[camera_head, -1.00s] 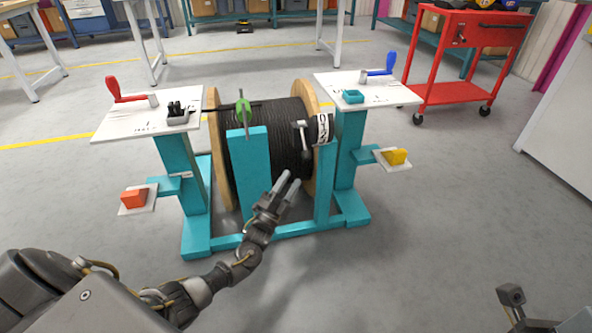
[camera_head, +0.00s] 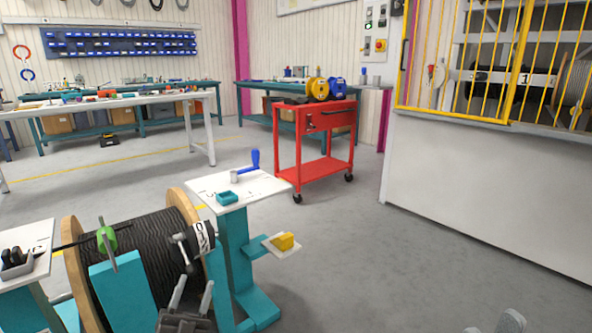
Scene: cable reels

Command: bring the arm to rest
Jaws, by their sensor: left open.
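My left gripper (camera_head: 192,293) is at the bottom of the view, in front of the cable reel stand. Its two grey fingers are apart and nothing shows between them. The black cable reel (camera_head: 148,250) with wooden flanges sits in the teal stand (camera_head: 235,262) just behind it. I cannot tell whether the fingers touch the stand. The tips of my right gripper (camera_head: 497,326) just show at the bottom right edge; most of it is out of view.
A red cart (camera_head: 318,140) stands behind. A white wall with yellow bars (camera_head: 478,62) is at the right. Grey floor between is free.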

